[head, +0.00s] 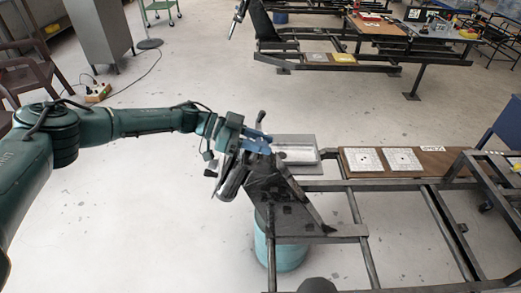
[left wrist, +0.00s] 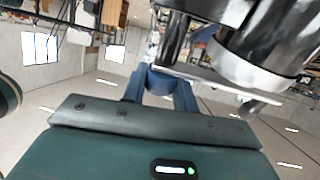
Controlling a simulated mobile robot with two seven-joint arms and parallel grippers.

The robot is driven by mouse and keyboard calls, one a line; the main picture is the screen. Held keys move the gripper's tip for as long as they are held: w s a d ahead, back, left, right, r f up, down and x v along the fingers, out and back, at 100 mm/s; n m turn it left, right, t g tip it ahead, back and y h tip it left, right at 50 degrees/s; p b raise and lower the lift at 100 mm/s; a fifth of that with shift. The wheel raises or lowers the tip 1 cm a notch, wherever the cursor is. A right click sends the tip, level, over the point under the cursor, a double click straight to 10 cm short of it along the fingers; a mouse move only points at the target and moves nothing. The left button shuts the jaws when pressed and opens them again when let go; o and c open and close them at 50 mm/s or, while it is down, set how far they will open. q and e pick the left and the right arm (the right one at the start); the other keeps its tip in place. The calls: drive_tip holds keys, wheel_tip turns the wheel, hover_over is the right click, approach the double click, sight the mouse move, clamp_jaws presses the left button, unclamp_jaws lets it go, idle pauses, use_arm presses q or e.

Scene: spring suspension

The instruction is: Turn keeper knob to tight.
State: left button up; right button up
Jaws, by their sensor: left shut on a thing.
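My left gripper (head: 258,142) reaches in from the left to the top of a dark steel bracket (head: 280,200) on the suspension frame. Its blue fingers are shut on a small part that I take to be the keeper knob; the fingers mostly hide it in the head view. In the left wrist view the gripper (left wrist: 160,92) shows its two blue fingers with a rounded blue part (left wrist: 158,82) between them. The knob's markings and turn angle cannot be read. My right gripper is not in view.
A shiny metal cylinder (head: 232,178) leans beside the bracket, and large metal cylinders (left wrist: 265,45) stand close to the fingers in the wrist view. A brown board (head: 434,160) with white plates lies on the frame to the right. A teal drum (head: 283,255) stands below.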

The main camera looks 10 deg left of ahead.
use_arm(q)
drive_tip(key=m+g+b, duration=0.1)
drive_tip(key=g+b, duration=0.1)
drive_tip(key=b, duration=0.1)
drive_tip(key=shift+w+d+f, duration=0.1)
drive_tip(key=shift+f, duration=0.1)
drive_tip(key=shift+r+m+g+b, duration=0.1)
drive_tip(key=shift+m+g+b, duration=0.2)
drive_tip(key=shift+g+b, duration=0.4)
drive_tip(key=shift+r+b, duration=0.15)
drive_tip(key=shift+b, duration=0.15)
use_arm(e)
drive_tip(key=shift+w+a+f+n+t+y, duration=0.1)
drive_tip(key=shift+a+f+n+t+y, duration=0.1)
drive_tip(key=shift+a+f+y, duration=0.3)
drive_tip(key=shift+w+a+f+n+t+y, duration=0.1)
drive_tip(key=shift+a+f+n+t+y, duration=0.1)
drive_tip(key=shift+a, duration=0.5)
use_arm(q)
drive_tip(key=shift+g, duration=0.3)
drive_tip(key=shift+r, duration=0.1)
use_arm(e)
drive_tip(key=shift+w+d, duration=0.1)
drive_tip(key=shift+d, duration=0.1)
use_arm(q)
drive_tip(key=o, duration=0.9)
drive_tip(key=shift+o, duration=0.2)
